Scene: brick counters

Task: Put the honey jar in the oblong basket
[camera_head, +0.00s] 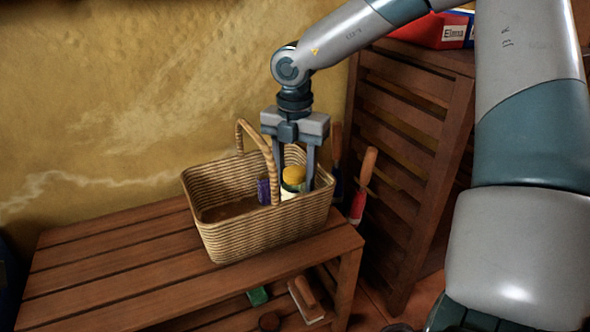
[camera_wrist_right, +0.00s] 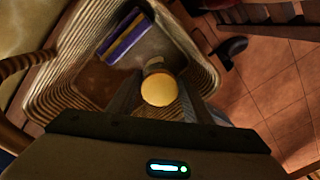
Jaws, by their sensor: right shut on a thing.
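The oblong basket (camera_head: 255,232) is wicker with an arched handle and stands on a slatted wooden bench. My right gripper (camera_head: 294,184) points down inside the right part of the basket, right of the handle. It is shut on the honey jar (camera_head: 293,178), which has a yellow lid. In the right wrist view the jar's round yellow lid (camera_wrist_right: 159,89) sits between the fingers, with the basket wall (camera_wrist_right: 75,62) around it. Whether the jar's base touches the basket floor is hidden. My left gripper is not in view.
A purple item (camera_head: 263,190) is in the basket left of the jar; it also shows in the right wrist view (camera_wrist_right: 127,36). The wooden bench (camera_head: 120,262) has free room left of the basket.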

